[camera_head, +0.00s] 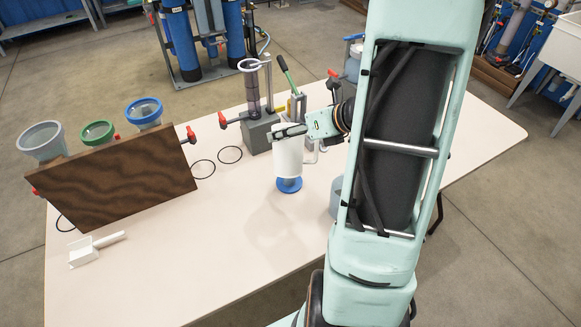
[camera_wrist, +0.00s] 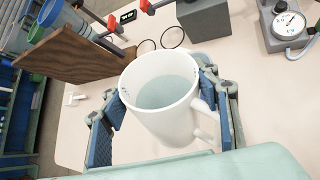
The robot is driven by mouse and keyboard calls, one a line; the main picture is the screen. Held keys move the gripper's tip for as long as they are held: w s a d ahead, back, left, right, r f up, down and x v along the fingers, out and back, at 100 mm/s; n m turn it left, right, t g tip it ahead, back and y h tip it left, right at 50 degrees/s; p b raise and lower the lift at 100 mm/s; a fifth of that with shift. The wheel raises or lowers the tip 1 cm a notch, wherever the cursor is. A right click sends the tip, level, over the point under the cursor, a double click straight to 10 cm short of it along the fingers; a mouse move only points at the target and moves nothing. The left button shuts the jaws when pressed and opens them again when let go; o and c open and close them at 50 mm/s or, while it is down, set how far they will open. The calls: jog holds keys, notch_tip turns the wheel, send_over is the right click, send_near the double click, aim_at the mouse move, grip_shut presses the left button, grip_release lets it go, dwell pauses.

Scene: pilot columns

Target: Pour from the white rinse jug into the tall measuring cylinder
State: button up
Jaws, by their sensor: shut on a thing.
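The white rinse jug (camera_head: 289,158) is upright near the middle of the table. In the wrist view the jug (camera_wrist: 165,115) has pale liquid inside, and its handle points right. My gripper (camera_head: 290,132) is shut on the jug, with one blue-padded finger on each side in the wrist view (camera_wrist: 162,100). A blue disc (camera_head: 289,186) shows directly under the jug; I cannot tell whether they touch. A tall, dark, see-through cylinder (camera_head: 253,92), apparently the measuring cylinder, stands upright behind and left of the jug, with a pale ring at its top.
A grey block (camera_head: 259,135) with red knobs is at the cylinder's foot. A brown wooden panel (camera_head: 110,185) with several funnels stands left. A white scoop (camera_head: 95,248) lies front left. Black rings (camera_head: 203,168) lie between panel and block. The front middle of the table is clear.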

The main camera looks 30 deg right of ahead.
jog(key=shift+r+p, duration=0.15)
jog(key=shift+p, duration=0.85)
jog(key=shift+f+g+p, duration=0.2)
jog(key=shift+g+p, duration=0.1)
jog(key=shift+w+m+g+y+p, duration=0.1)
jog(key=shift+m+g+y+p, duration=0.3)
jog(key=shift+p, duration=1.25)
dwell(0.6)
jog(key=shift+w+d+r+g+p, duration=0.1)
jog(key=shift+r+g+p, duration=0.3)
jog(key=shift+p, duration=1.2)
dwell(0.5)
jog(key=shift+m+g, duration=0.4)
dwell(1.9)
